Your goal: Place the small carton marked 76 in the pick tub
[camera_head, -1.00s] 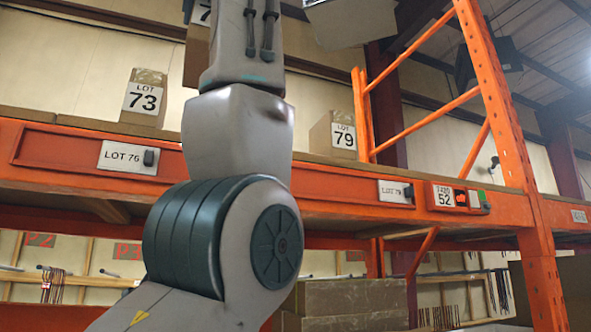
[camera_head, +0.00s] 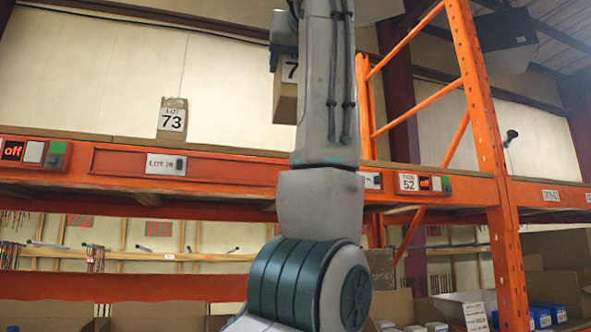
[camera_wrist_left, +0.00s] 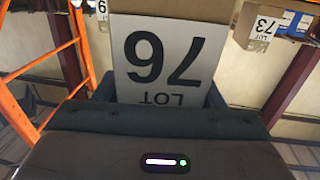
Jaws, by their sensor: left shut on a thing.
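The carton marked 76 (camera_wrist_left: 165,55) fills the upper middle of the left wrist view, its white label upside down there. My left gripper (camera_wrist_left: 160,98) is shut on it. In the head view the held carton (camera_head: 285,103) shows in part beside my left arm, with only a "7" readable; the arm hides the rest. My left gripper (camera_head: 284,42) is above it, partly behind the arm, and the carton is above the orange shelf beam. I cannot make out the pick tub in either view. My right gripper is not in view.
A carton marked 73 (camera_head: 172,118) stands on the upper shelf. The orange beam (camera_head: 235,168) carries lot labels and small switch boxes. An orange upright (camera_head: 492,140) with braces rises at the right. Open cardboard boxes (camera_head: 150,314) fill the lower level. The shelf around carton 73 is clear.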

